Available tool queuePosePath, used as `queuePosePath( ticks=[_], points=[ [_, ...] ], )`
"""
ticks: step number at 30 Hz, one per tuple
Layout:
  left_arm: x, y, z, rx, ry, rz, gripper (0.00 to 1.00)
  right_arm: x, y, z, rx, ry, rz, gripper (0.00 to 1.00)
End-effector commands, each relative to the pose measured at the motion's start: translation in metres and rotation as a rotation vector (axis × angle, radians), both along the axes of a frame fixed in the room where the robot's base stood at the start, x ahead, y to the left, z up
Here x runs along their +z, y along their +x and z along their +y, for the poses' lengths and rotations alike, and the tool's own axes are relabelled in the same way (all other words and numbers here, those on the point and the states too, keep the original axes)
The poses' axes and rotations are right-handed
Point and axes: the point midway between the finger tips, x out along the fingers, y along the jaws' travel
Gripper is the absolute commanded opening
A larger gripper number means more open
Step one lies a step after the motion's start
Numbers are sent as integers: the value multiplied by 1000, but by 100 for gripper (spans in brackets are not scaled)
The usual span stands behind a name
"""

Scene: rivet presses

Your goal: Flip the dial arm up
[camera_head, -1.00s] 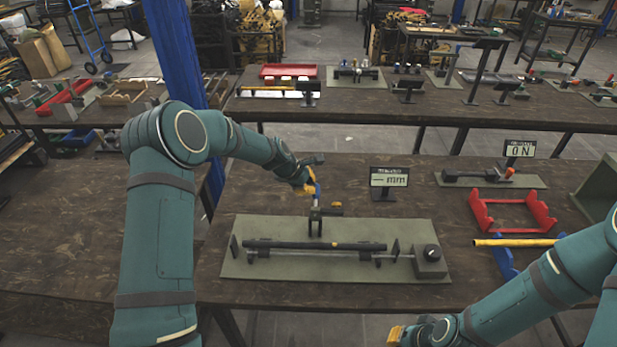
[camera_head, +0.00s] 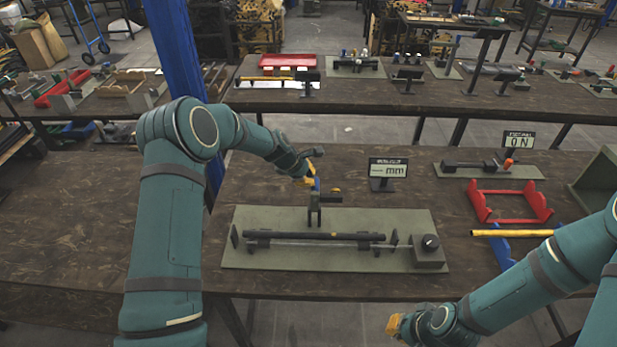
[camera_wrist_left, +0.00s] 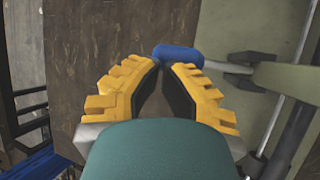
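A gauge fixture stands on a green base plate (camera_head: 240,257) on the near table, with a long dark bar and a grey block with a round black knob. At its back edge, a dark upright carries an arm with a blue handle (camera_head: 317,185). The blue handle also shows in the left wrist view (camera_wrist_left: 178,55), just past the fingertips. My left gripper (camera_head: 311,172), with yellow fingers, is at this handle. In the left wrist view its fingertips (camera_wrist_left: 165,72) are apart, with nothing seen between them. My right gripper (camera_head: 395,325) is low at the front; its fingers are unclear.
A display reading "mm" (camera_head: 388,172) stands behind the fixture. A red frame (camera_head: 508,203), a yellow bar (camera_head: 510,233) on blue supports and an "ON" sign (camera_head: 519,140) are to the right. The table left of the plate is bare.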

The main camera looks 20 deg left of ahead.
Motion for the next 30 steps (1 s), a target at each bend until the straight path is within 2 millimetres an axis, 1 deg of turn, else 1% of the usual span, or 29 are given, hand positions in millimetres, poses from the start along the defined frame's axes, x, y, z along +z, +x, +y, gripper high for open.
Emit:
queuePosePath(
  ticks=[2,5,8,10,13,18,21,25,30],
  points=[
    [0,-2,3,0,2,5,0,2,0,0,0,0,0,0],
    [11,-3,7,1,2,3,0,9,0,0,0,1,0,0],
    [29,-6,13,0,2,0,0,19,0,-1,0,3,-1,0],
    [44,-8,19,-3,2,-2,0,28,-1,-1,0,4,0,0],
    [60,-16,28,-1,2,-4,0,21,-1,-1,1,4,0,0],
    [90,-28,40,-4,1,-4,0,19,-1,-1,1,4,-1,0],
    [104,-34,46,-4,1,-3,0,19,0,-1,0,3,-1,0],
    [116,-38,51,-4,1,-3,0,19,0,-1,0,3,-1,0],
    [122,-41,54,-5,0,-1,0,19,0,-1,0,3,-1,0]
  ],
)
